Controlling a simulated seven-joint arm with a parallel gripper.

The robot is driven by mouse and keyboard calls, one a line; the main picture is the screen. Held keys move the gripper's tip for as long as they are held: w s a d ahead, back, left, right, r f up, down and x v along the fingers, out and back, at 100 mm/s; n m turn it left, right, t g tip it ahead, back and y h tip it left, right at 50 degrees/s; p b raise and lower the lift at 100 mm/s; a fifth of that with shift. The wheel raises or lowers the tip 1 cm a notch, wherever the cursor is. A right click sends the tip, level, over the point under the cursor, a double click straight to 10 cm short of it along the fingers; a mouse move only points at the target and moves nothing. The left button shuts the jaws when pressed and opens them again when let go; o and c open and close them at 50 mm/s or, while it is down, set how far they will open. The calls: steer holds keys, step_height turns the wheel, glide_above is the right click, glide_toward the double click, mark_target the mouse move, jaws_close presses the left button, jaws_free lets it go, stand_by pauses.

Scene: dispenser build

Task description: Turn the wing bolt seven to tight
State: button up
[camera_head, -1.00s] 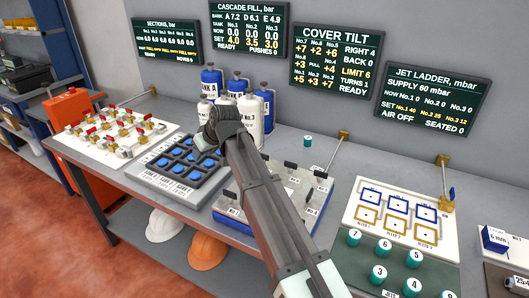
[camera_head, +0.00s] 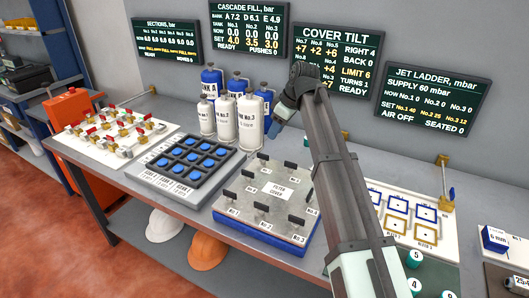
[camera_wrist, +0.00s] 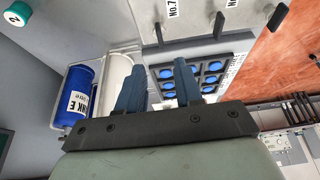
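The filter cover (camera_head: 254,199) is a grey plate on a blue base, with several black wing bolts around a label. Wing bolt seven (camera_head: 262,158) stands at its back left corner. In the wrist view it is the black post (camera_wrist: 157,32) beside the No.7 label (camera_wrist: 172,8), above and beyond my fingertips. My gripper (camera_head: 281,113) hangs above and behind the cover, apart from the bolts. In the wrist view its two blue fingers (camera_wrist: 160,70) are spread with nothing between them. The cover tilt board (camera_head: 335,60) reads +7 for No.7, limit 6, turns 1, READY.
White bottles (camera_head: 224,120) and blue tanks stand close behind and left of the cover. The blue-button panel (camera_head: 158,182) lies to its left, a valve board (camera_head: 90,150) beyond. A board with blue and yellow squares (camera_head: 428,212) lies right, partly behind my arm.

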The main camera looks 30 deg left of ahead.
mark_target(263, 154)
steer(key=x, duration=1.1)
steer(key=shift+a+f, duration=0.1)
steer(key=shift+a, duration=0.05)
steer(key=shift+c, duration=0.3)
jaws_close()
